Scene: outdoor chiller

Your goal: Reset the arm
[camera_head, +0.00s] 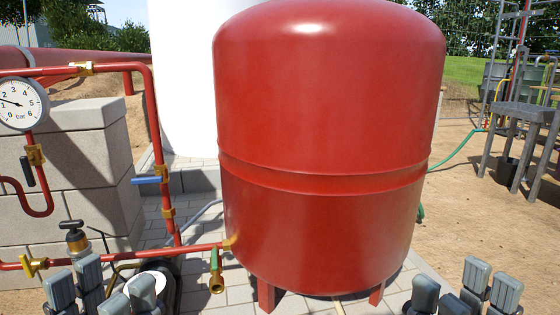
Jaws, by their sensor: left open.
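My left gripper (101,290) is at the bottom left of the head view. Its grey finger pads stand apart with nothing between them, in front of the red pipework. My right gripper (464,292) is at the bottom right of the head view. Its grey pads are also apart and empty, to the right of the red tank's base. Both grippers are cut off by the lower picture edge, and the arms behind them are out of sight.
A large red tank (325,120) stands on legs on pale paving in the centre. Red pipes (158,110) with a blue-handled valve (147,180), a green-handled tap (216,275) and a pressure gauge (18,103) are at left, before a block wall (95,170). Sandy ground (480,230) lies open at right.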

